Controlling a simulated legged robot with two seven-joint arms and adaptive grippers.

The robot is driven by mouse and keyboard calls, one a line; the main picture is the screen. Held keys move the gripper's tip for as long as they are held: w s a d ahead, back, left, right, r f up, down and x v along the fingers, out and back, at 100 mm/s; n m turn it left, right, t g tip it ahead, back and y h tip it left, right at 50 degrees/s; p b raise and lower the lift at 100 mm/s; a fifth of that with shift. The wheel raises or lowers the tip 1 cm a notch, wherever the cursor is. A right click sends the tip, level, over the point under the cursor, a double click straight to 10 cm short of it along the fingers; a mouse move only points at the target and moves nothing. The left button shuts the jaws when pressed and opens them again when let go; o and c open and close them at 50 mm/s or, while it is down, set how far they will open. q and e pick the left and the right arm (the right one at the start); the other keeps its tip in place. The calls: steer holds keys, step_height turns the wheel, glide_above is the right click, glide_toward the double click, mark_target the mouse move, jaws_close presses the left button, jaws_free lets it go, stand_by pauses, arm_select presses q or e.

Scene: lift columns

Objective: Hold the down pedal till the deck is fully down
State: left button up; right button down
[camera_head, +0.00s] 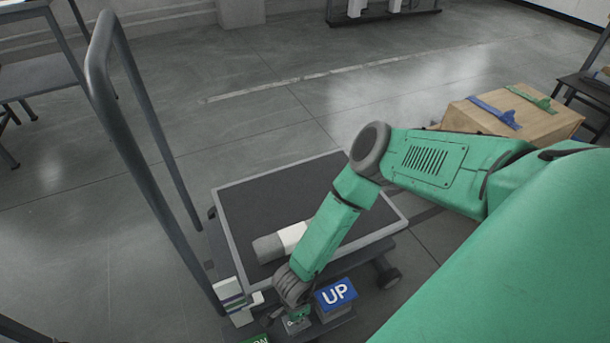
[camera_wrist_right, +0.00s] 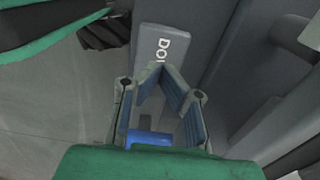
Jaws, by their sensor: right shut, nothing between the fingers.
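The lift cart's dark deck (camera_head: 275,195) with a pale rim stands in the middle of the head view. At its near end a blue UP pedal (camera_head: 336,294) shows. A green label (camera_head: 257,340), its lettering cut off by the lower edge, lies to its left. My right gripper (camera_head: 297,324) is low between these two, pointing down. In the right wrist view the gripper (camera_wrist_right: 163,82) is shut and empty, its tips over a grey block (camera_wrist_right: 158,42) reading "DO", partly hidden. I cannot tell whether they touch. My left gripper is not in view.
A grey cylinder with a white band (camera_head: 285,241) lies on the deck, partly behind my right forearm. The cart's tall handle (camera_head: 150,150) rises at the left. A cardboard box (camera_head: 515,115) stands at the right. Open floor lies behind the cart.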

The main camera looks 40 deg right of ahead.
steer(key=shift+f, duration=0.2)
steer(key=shift+f+b, duration=1.65)
steer(key=shift+f, duration=0.25)
steer(key=shift+s+r, duration=0.1)
stand_by(1.1)
step_height(320, 180, up, 4)
steer(key=p, duration=0.3)
steer(key=shift+p, duration=0.35)
